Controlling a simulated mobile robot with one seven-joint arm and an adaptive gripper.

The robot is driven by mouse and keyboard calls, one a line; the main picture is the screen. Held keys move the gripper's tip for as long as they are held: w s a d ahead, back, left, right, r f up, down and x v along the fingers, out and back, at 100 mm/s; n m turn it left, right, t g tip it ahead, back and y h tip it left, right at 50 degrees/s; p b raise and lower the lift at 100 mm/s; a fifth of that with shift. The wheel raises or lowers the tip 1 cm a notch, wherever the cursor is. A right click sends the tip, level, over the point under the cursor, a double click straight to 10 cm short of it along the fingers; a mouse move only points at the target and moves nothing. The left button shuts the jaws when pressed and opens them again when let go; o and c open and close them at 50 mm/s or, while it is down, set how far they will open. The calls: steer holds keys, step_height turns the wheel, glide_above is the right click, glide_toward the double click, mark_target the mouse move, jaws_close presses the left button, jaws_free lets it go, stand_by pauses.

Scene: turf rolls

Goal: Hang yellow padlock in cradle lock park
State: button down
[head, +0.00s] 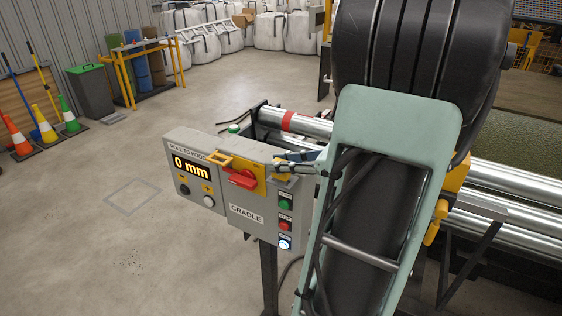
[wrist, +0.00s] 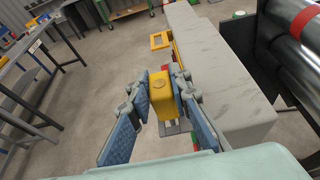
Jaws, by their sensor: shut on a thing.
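The yellow padlock (wrist: 162,94) is between the blue-padded fingers of my gripper (wrist: 161,104) in the wrist view. My gripper is shut on it, and the shackle is not clearly visible. In the head view my gripper (head: 298,160) is at the right end of the grey CRADLE control box (head: 246,214), with a bit of the padlock (head: 282,177) showing below it. A red rotary handle (head: 241,179) sits on a yellow plate on the box front. A yellow open bracket (head: 219,160) juts from the box's upper left. No lock park label is readable.
Green, red and lit white buttons (head: 285,243) are down the box's right side. Steel rollers (head: 297,122) lie behind the box. The floor left of it is open, with cones (head: 43,126) and a bin (head: 92,90) farther away.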

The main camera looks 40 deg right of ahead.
steer(key=shift+f+b, duration=0.3)
steer(key=shift+f, duration=0.2)
steer(key=c, duration=1.7)
jaws_free()
steer(key=v, duration=1.2)
steer(key=shift+w, duration=0.1)
